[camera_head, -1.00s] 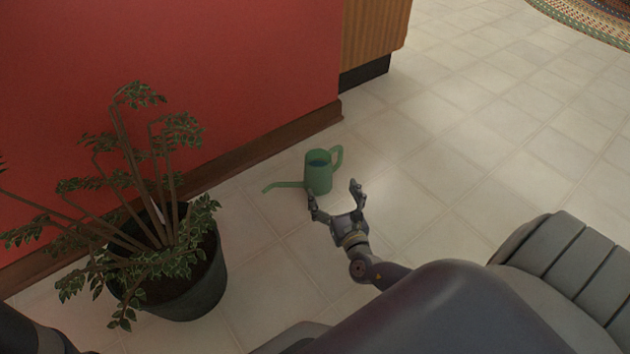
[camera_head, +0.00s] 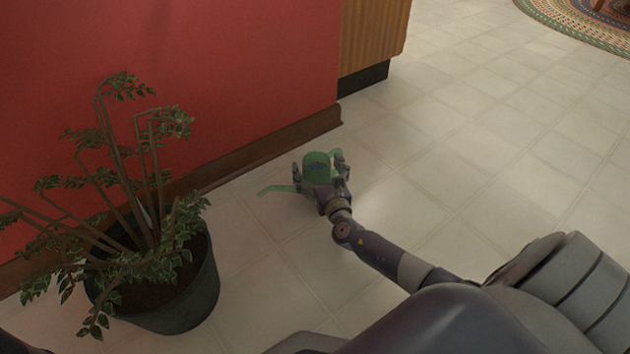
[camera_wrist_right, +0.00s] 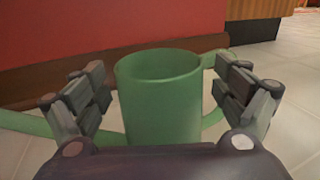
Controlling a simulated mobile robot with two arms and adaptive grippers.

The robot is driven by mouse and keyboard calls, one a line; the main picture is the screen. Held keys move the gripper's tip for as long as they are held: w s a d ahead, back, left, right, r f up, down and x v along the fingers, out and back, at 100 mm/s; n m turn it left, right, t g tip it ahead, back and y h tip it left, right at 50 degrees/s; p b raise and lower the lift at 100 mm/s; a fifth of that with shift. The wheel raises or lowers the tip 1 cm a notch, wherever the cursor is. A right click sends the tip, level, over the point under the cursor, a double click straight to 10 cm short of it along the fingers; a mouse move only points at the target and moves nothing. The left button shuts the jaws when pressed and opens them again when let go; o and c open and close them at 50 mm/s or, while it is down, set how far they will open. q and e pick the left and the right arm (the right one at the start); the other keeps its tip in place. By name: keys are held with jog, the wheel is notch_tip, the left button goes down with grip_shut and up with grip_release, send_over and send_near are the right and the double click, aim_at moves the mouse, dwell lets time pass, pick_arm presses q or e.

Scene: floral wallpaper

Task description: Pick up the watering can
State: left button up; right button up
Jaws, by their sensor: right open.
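A green watering can (camera_head: 316,160) stands upright on the tiled floor near the red wall, its spout pointing left and its handle on the right. My right gripper (camera_head: 320,173) is open, with its fingers on either side of the can's body. In the right wrist view, the can (camera_wrist_right: 160,100) fills the space between the two fingers of the gripper (camera_wrist_right: 165,95). The spout passes behind the left finger and the handle behind the right finger. Small gaps show between the fingers and the body. My left gripper is not in view.
A potted plant (camera_head: 180,300) in a dark pot stands left of the can, its branches spreading wide. The red wall (camera_head: 230,70) with a brown baseboard (camera_head: 240,160) runs close behind the can. Open tiled floor (camera_head: 470,150) lies to the right, with a braided rug (camera_head: 580,25) far off.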

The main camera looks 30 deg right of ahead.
jog(key=shift+c, duration=0.2)
jog(key=shift+r, duration=0.15)
jog(key=c, duration=1.5)
